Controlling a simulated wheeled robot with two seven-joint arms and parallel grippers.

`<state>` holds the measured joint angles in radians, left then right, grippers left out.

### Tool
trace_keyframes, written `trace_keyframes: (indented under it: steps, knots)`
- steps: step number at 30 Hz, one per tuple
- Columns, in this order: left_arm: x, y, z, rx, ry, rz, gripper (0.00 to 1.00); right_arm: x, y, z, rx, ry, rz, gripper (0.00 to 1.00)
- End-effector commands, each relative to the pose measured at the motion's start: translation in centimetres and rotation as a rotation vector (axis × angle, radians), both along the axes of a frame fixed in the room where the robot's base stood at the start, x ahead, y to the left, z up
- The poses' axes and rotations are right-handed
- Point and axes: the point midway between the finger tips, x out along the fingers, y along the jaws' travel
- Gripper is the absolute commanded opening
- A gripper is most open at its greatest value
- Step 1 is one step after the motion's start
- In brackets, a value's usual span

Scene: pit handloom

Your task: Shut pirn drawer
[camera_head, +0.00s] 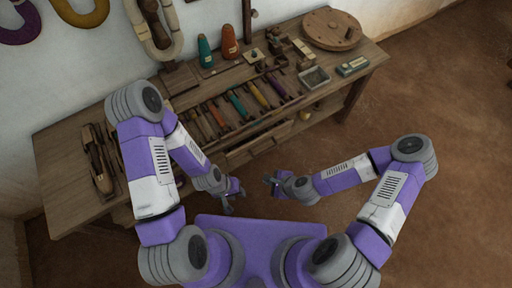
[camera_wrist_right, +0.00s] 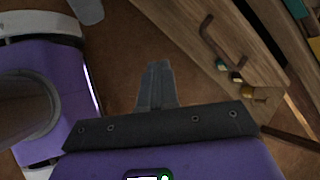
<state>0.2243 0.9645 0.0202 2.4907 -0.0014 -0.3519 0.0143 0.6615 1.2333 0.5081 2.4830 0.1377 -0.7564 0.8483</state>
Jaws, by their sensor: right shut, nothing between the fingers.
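The pirn drawer (camera_head: 262,143) is in the front of the wooden bench in the head view, seen steeply from above. How far it stands out is hard to tell. In the right wrist view its wooden front (camera_wrist_right: 185,30) shows at upper right, with a dark curved handle (camera_wrist_right: 218,45). My right gripper (camera_head: 270,181) is shut and empty, in front of the bench and apart from the drawer; its fingers also show in the right wrist view (camera_wrist_right: 156,82). My left gripper (camera_head: 234,197) looks open and empty, left of the right one, over the floor.
The bench top (camera_head: 65,180) holds a row of coloured pirns (camera_head: 238,103), orange and teal cones (camera_head: 229,43), a small metal tray (camera_head: 314,77) and a round wooden disc (camera_head: 331,29). A wooden shuttle (camera_head: 99,165) lies at left. The floor (camera_head: 430,100) at right is clear.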

Motion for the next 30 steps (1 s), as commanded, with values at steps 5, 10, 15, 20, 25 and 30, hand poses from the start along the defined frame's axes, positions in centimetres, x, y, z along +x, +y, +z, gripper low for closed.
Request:
trace_keyframes:
  steps: [5,10,15,20,25,30]
  knots:
    - [0.0,0.0,-0.8,0.000,0.000,0.001,0.34,4.0,-0.2,1.7,0.255,0.140,-0.512,0.00]
    - [0.0,0.0,-1.0,0.000,0.000,0.001,0.34,6.0,-1.2,2.7,0.382,0.203,-0.747,0.00]
    - [0.0,0.0,-1.6,0.000,0.000,0.001,0.34,7.1,-0.9,2.0,0.404,0.214,-0.788,0.00]
    - [0.0,0.0,-2.8,0.000,0.000,0.001,0.34,8.8,0.5,-0.2,0.403,0.212,-0.784,0.00]
    - [0.0,0.0,-4.3,0.000,0.000,0.001,0.34,11.0,2.1,-2.9,0.402,0.213,-0.784,0.00]
    - [0.0,0.0,-5.4,0.000,0.000,0.001,0.34,13.2,3.6,-4.1,0.403,0.210,-0.779,0.00]
